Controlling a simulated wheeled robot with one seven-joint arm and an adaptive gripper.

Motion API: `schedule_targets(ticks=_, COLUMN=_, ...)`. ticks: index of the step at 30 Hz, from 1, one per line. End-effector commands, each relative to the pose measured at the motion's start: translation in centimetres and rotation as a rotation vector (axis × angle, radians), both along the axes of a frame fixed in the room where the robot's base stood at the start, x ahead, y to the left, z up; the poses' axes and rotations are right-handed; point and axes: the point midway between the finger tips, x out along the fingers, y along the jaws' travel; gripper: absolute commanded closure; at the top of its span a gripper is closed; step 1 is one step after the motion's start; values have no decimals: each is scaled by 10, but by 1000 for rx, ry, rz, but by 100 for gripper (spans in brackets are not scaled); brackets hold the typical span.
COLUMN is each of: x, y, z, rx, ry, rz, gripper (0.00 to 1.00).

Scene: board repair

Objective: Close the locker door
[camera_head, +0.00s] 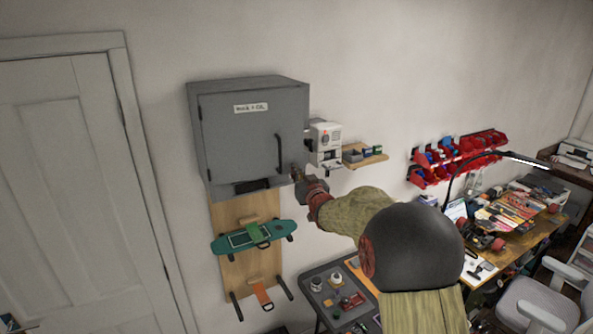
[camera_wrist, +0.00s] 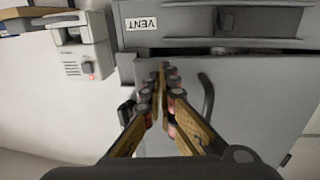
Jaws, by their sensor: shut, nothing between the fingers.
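The grey wall locker (camera_head: 287,86) hangs on the wall with its labelled door (camera_head: 235,130) facing me. The door looks nearly flush, but the wrist view shows a dark gap between the door (camera_wrist: 250,85) and the locker body (camera_wrist: 180,38), which carries a VENT label. I cannot tell exactly how far the door stands open. Its dark bar handle (camera_head: 279,153) is near the right edge; it also shows in the wrist view (camera_wrist: 207,95). My gripper (camera_head: 297,172) is shut and empty at the door's lower right corner, beside the handle. Contact with the door is unclear.
A white device (camera_head: 326,140) and a small wooden shelf (camera_head: 364,160) sit close right of the locker. A wooden board with a teal skateboard (camera_head: 252,238) hangs below. A grey tray table (camera_head: 322,290) stands lower down. A white room door (camera_head: 75,190) is at left.

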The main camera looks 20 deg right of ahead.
Motion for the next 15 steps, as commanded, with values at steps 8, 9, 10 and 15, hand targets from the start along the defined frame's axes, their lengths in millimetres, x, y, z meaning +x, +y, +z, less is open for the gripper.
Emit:
schedule_targets(ticks=8, x=0, y=0, z=0, rx=0, ry=-1, rz=0, gripper=100)
schedule_targets(ticks=9, x=2, y=0, z=0, rx=-1, ry=-1, rz=0, gripper=100)
schedule_targets(ticks=10, x=4, y=-1, z=-1, rx=-1, ry=-1, rz=0, gripper=100)
schedule_targets(ticks=15, x=24, y=-5, z=-5, rx=-2, ry=-1, rz=1, gripper=100)
